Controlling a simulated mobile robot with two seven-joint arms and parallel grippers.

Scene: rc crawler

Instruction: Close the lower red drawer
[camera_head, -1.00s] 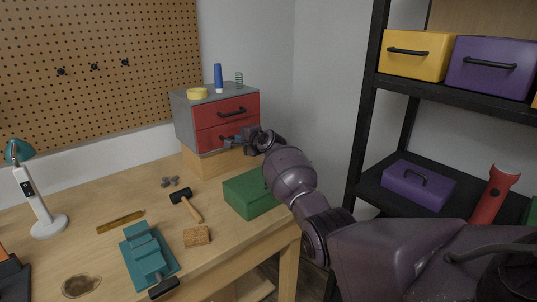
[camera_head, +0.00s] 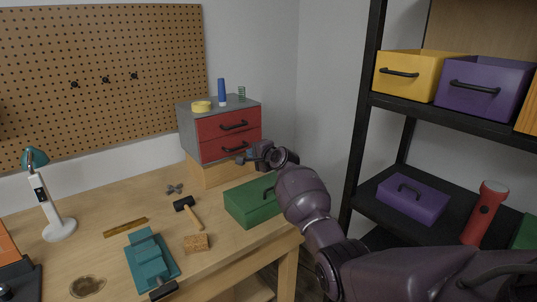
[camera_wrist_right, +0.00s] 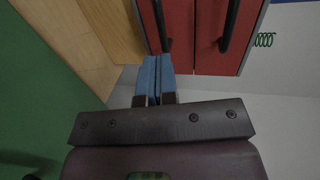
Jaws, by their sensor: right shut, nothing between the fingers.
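The lower red drawer (camera_head: 212,151) is in the grey cabinet (camera_head: 187,127) on the workbench. Its front looks flush with the upper red drawer (camera_head: 215,126), with no visible gap. In the right wrist view, the lower drawer's front (camera_wrist_right: 182,40) and dark handle (camera_wrist_right: 160,25) are just beyond my fingertips. My right gripper (camera_head: 243,158) is in front of the cabinet, near the lower drawer's right end. Its blue fingers (camera_wrist_right: 153,75) are shut and empty; whether they touch the drawer is unclear. My left gripper is out of view.
The cabinet stands on a wooden block (camera_head: 213,174). A green box (camera_head: 250,204) sits below my right forearm. A mallet (camera_head: 190,210), cork block (camera_head: 196,243) and teal vise (camera_head: 150,263) are on the bench. A black shelf (camera_head: 455,112) stands at right.

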